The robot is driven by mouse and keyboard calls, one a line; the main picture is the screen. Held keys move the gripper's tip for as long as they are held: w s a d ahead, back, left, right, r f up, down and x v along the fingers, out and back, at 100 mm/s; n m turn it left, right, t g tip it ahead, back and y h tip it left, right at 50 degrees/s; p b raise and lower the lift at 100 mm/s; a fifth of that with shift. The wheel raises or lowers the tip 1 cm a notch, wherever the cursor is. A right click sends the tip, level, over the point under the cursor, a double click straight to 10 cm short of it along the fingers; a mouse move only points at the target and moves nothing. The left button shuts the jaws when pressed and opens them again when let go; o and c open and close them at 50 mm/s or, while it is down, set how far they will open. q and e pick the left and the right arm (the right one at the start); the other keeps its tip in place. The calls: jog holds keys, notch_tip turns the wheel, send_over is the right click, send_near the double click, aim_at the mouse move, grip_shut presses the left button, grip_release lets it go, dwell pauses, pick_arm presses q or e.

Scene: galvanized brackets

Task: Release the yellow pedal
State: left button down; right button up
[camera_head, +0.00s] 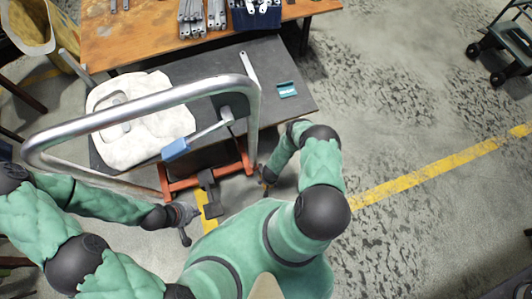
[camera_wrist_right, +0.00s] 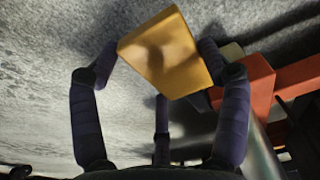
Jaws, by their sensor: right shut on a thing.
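The yellow pedal (camera_wrist_right: 165,55) is a flat block in the right wrist view, tilted, with a finger shadow across its face. My right gripper (camera_wrist_right: 158,58) is shut on it, with dark fingers at its left and right edges and a third finger below. In the head view my right gripper (camera_head: 267,180) is small and partly hidden at the cart's front right corner, and the pedal cannot be made out clearly there. My left gripper (camera_head: 187,218) is at the front of the cart, left of a dark pedal (camera_head: 213,210). Its fingers look spread, with nothing between them.
A dark cart (camera_head: 290,108) with a curved metal handle (camera_head: 150,103) and orange frame (camera_head: 180,184) stands ahead. A wooden table (camera_head: 130,40) with brackets is behind.

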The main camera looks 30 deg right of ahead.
jog(key=shift+w+d+r+g, duration=0.15)
jog(key=shift+w+r+g, duration=0.1)
jog(key=shift+r+g, duration=0.65)
pick_arm(q)
jog(key=shift+w+d, duration=0.15)
jog(key=shift+w, duration=0.25)
pick_arm(e)
jog(key=shift+r+y, duration=0.1)
jog(key=shift+y, duration=0.2)
jog(key=shift+w+r+g, duration=0.1)
jog(key=shift+r+g, duration=0.05)
jog(key=shift+g, duration=0.15)
jog(key=o, duration=1.7)
jog(key=shift+f, duration=0.3)
